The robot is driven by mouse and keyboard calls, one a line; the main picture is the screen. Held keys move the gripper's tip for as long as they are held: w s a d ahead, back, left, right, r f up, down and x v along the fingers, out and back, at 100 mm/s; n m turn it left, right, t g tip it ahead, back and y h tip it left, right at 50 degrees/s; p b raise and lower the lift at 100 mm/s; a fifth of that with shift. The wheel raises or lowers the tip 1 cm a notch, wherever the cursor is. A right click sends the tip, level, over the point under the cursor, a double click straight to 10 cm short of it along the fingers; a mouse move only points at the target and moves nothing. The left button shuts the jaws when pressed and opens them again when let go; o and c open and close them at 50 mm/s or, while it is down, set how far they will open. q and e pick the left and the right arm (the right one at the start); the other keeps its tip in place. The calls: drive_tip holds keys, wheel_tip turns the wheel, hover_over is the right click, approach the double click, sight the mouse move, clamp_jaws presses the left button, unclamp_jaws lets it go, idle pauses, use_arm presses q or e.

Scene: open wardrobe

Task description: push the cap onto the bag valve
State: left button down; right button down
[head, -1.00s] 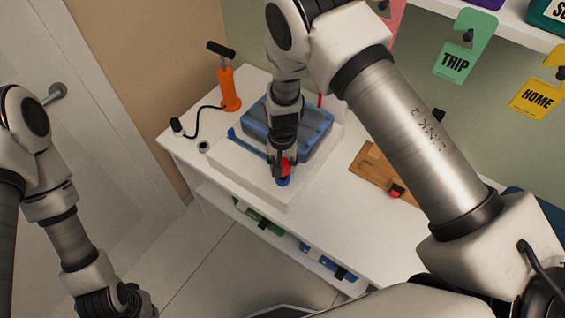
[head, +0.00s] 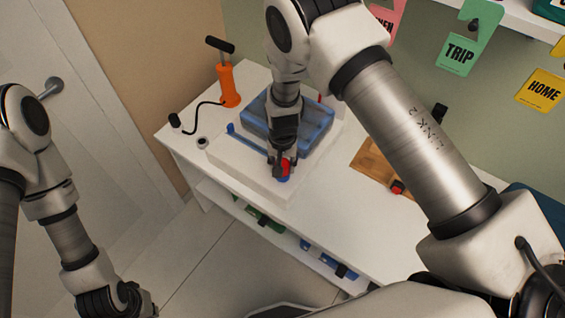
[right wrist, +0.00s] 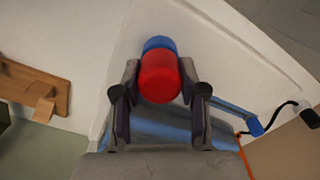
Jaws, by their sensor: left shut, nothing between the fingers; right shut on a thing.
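My right gripper (head: 281,167) is shut on a red cap (head: 286,166) at the front of the white raised block. In the right wrist view the cap (right wrist: 159,80) sits between the two fingers. The blue valve (head: 284,179) is directly against the cap's far end, in line with it; it also shows in the right wrist view (right wrist: 159,43). I cannot tell how deeply they are joined. The blue translucent bag (head: 313,129) lies behind the gripper, partly hidden by my arm. My left gripper (head: 132,301) is shut and empty at the lower left, away from the table.
The white block (head: 240,172) rests on a white table (head: 320,215). An orange hand pump (head: 230,86) with a black hose stands at the back left. A wooden board (head: 372,164) lies to the right, near a small red item (head: 397,187). Tags hang on the wall.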

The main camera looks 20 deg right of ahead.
drive_tip(key=shift+f, duration=0.25)
drive_tip(key=c, duration=0.6)
unclamp_jaws()
drive_tip(key=shift+o, duration=0.2)
wheel_tip(320, 180, up, 12)
